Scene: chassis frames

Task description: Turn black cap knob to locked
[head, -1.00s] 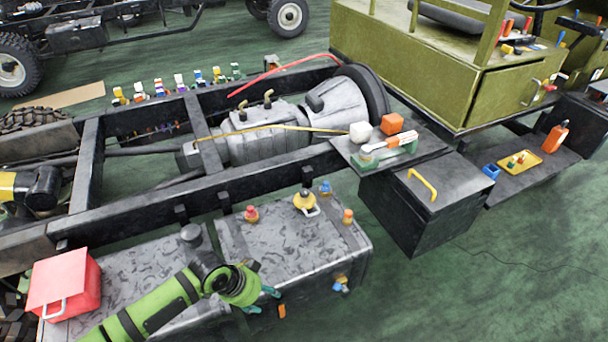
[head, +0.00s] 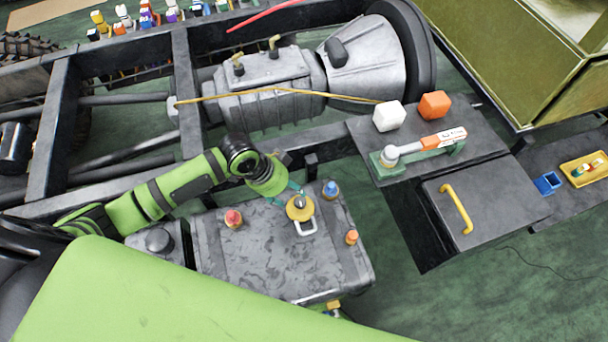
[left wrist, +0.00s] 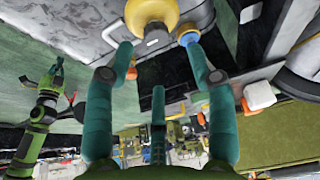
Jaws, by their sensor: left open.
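A yellow round cap (head: 300,211) with a pale loop handle sits on the grey tank. A small dark knob seems to stand on its top, but my gripper partly covers it. A separate round black cap (head: 158,240) sits on the smaller tank to the left. My left gripper (head: 287,197) is open right at the yellow cap.
The grey tank (head: 255,262) also bears a red knob (head: 233,218), a blue knob (head: 331,190) and an orange knob (head: 351,237) close by. A dark frame rail runs behind. A box with a yellow handle (head: 456,208) stands at right.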

